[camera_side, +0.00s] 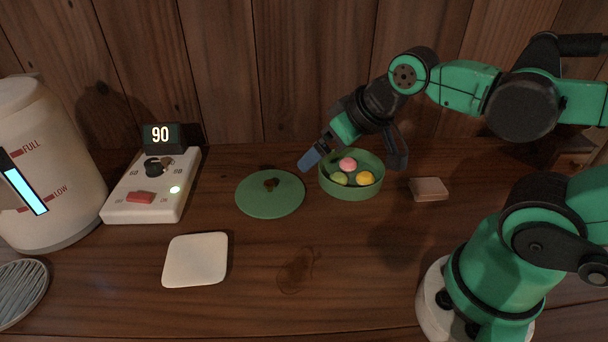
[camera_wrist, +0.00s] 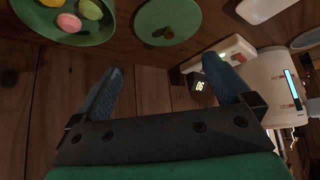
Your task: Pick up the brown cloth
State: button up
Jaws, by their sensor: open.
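The brown cloth (camera_side: 429,189) looks like a small folded, pinkish-brown block lying flat on the wooden table, right of the green bowl. I do not see it in the wrist view. My gripper (camera_side: 312,158) is above the table, over the left rim of the bowl, well left of the cloth and apart from it. In the wrist view, my gripper (camera_wrist: 165,85) has its two blue fingers spread wide with nothing between them.
The green bowl (camera_side: 351,194) holds pink, green and yellow balls. Its round green lid (camera_side: 270,207) lies left of it. A white square coaster (camera_side: 196,260), a control box (camera_side: 140,211) reading 90 and a kettle (camera_side: 45,190) stand further left. Table in front is clear.

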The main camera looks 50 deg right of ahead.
aim_at(432, 184)
jog(key=s+d+f+m+g, duration=0.1)
jog(key=d+m, duration=0.3)
jog(key=s+d+f+m+g+h, duration=0.1)
jog(key=d+m, duration=0.3)
jog(key=m, duration=0.1)
jog(key=s+d+f+m+g, duration=0.1)
jog(key=d+m+g, duration=0.1)
jog(key=d+m, duration=0.2)
jog(key=shift+s+d+f+m+h, duration=0.1)
jog(key=shift+d+f+m+h, duration=0.25)
jog(key=shift+m, duration=0.25)
jog(key=s+d+f+m+g, duration=0.1)
jog(key=s+d+m, duration=0.1)
jog(key=m, duration=0.2)
jog(key=s+d+f+m+g+y, duration=0.1)
jog(key=s+d+m, duration=0.1)
jog(key=s+m, duration=0.1)
jog(key=s+d+f+m+g, duration=0.1)
jog(key=s+d+m, duration=0.1)
jog(key=d+m, duration=0.1)
jog(key=shift+s+d+f+m+y, duration=0.15)
jog(key=shift+f+m+y, duration=0.1)
jog(key=shift+m, duration=0.55)
jog(key=shift+s+d+f+m, duration=0.15)
jog(key=shift+s+m, duration=0.1)
jog(key=shift+m, duration=0.15)
jog(key=shift+f, duration=2.75)
jog(key=shift+c, duration=0.2)
jog(key=c, duration=1.2)
jog(key=shift+o, duration=0.2)
